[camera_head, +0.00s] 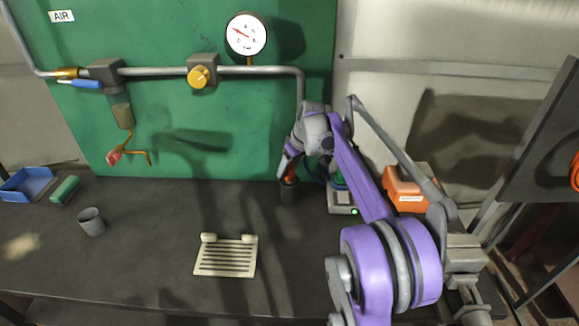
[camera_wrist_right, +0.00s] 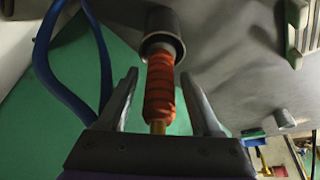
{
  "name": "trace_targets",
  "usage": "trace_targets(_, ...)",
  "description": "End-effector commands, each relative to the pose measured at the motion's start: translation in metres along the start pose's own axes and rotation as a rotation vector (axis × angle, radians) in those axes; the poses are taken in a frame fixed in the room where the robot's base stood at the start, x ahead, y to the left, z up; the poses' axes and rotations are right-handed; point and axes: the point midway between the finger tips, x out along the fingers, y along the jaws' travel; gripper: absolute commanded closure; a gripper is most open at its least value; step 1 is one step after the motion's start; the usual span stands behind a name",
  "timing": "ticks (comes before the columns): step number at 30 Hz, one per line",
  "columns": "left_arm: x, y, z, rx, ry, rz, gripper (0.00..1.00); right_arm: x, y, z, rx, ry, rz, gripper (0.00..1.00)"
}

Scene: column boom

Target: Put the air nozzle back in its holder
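The air nozzle (camera_wrist_right: 160,85) has an orange ribbed grip and a brass-coloured end nearest my gripper. Its far end sits inside the dark round holder (camera_wrist_right: 170,22) in the right wrist view. In the head view the orange nozzle (camera_head: 291,179) stands roughly upright in the small dark holder (camera_head: 287,192) at the foot of the green panel. My right gripper (camera_wrist_right: 163,90) is open, with one finger on each side of the nozzle and visible gaps to it. In the head view the right gripper (camera_head: 288,163) is partly hidden by its own wrist. My left gripper is out of view.
A blue hose (camera_wrist_right: 45,65) loops beside the gripper. An orange box (camera_head: 403,190) is right of the holder. A slotted plate (camera_head: 226,256), a grey cup (camera_head: 91,221) and a blue tray (camera_head: 27,184) lie on the bench. Pipes with a gauge (camera_head: 246,34) run above.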

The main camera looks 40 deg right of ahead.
Motion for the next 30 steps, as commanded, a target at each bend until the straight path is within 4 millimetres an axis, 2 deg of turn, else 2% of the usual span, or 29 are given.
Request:
trace_targets(11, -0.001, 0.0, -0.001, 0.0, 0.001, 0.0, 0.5, -0.006, 0.0, -0.001, 0.0, 0.0, 0.0, 0.31)
trace_targets(14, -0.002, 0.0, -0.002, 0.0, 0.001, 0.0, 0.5, -0.018, 0.0, -0.001, 0.001, 0.0, 0.001, 0.31)
trace_targets(24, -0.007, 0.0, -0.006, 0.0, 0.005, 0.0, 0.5, -0.091, 0.0, -0.001, 0.001, 0.0, 0.0, 0.31)
trace_targets(30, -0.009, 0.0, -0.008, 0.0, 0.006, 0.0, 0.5, -0.117, 0.0, -0.001, 0.001, 0.0, 0.0, 0.31)
